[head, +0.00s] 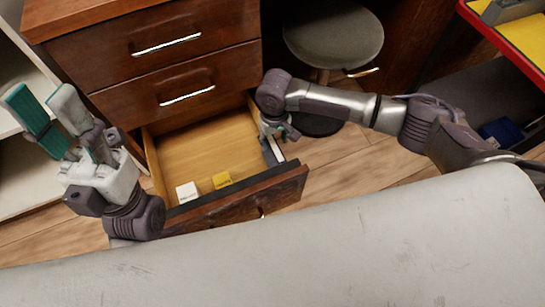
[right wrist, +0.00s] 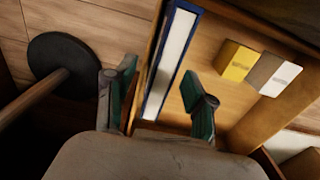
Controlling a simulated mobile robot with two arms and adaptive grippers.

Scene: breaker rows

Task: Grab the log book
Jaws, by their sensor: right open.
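The log book, a thin block with blue covers and a white page edge, stands on edge along the drawer's right side in the head view (head: 269,152). In the right wrist view the log book (right wrist: 172,62) lies between my spread fingers. My right gripper (right wrist: 158,78) is open, one finger on each side of the book, with no clear contact. The drawer's side wall also shows between the book and the left finger. In the head view my right gripper (head: 277,131) reaches down at the drawer's right side, partly hidden by its wrist. My left gripper (head: 42,98) is open and empty, raised at left.
The open wooden drawer (head: 200,146) also holds a white box (head: 187,192) and a yellow box (head: 222,180) near its front. A round stool (head: 333,40) stands behind my right arm. A pale surface (head: 330,250) fills the foreground. The drawer's middle is clear.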

